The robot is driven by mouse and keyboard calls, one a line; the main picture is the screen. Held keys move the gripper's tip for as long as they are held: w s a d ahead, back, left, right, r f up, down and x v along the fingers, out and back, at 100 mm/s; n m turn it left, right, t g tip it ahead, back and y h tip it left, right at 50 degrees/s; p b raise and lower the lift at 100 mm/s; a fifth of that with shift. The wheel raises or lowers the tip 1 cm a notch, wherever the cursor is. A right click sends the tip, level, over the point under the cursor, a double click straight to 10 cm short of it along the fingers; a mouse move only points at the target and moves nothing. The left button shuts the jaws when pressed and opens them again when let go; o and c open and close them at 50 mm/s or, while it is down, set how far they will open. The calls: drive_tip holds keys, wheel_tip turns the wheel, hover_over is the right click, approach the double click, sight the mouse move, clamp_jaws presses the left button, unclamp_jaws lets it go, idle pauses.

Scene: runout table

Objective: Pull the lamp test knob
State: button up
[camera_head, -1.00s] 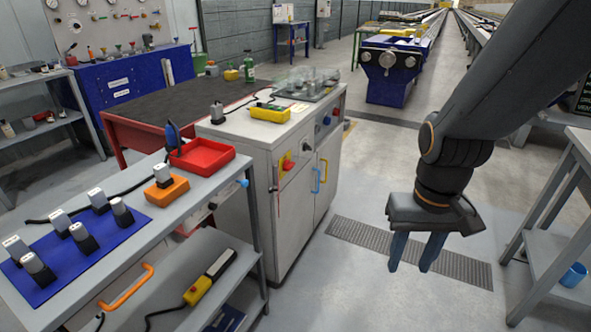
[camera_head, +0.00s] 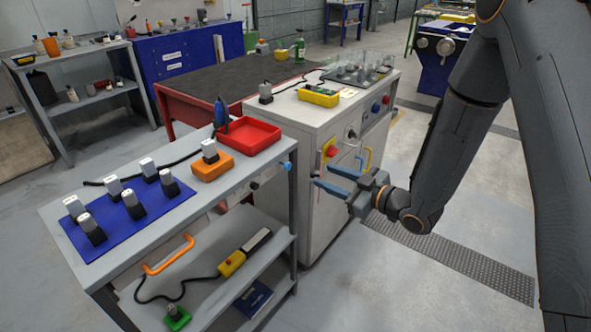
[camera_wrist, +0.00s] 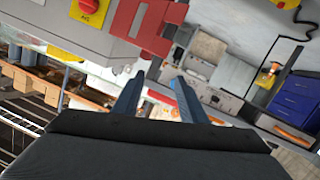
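My gripper (camera_head: 323,174) points left in front of the pale grey cabinet (camera_head: 305,215), level with its upper doors. Its two blue fingers are apart with nothing between them; the wrist view shows the same gap between the fingers (camera_wrist: 157,95). A light blue knob (camera_head: 286,166) sticks out at the right end of the left bench, just left of the fingertips in the head view. A red knob on a yellow plate (camera_head: 330,150) is on the cabinet front, with blue and red knobs (camera_head: 376,107) further right. No label shows which is the lamp test knob.
The left bench (camera_head: 240,188) carries a red tray (camera_head: 249,147), an orange block and a blue mat (camera_head: 135,236) with several grey devices. An orange handle (camera_head: 168,256) juts from its front.

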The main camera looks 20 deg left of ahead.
sight(289, 167)
drive_tip(key=shift+a+r+n+g+y+p, duration=0.2)
drive_tip(key=shift+a+y, duration=0.25)
drive_tip(key=shift+a, duration=1.15)
drive_tip(key=shift+a+r+n+g+y+p, duration=0.1)
drive_tip(key=shift+a+n+g+y+p, duration=0.3)
drive_tip(key=shift+a, duration=1.25)
drive_tip(key=shift+a+r+y+p, duration=0.1)
drive_tip(key=shift+a+y, duration=0.45)
drive_tip(key=shift+a, duration=1.05)
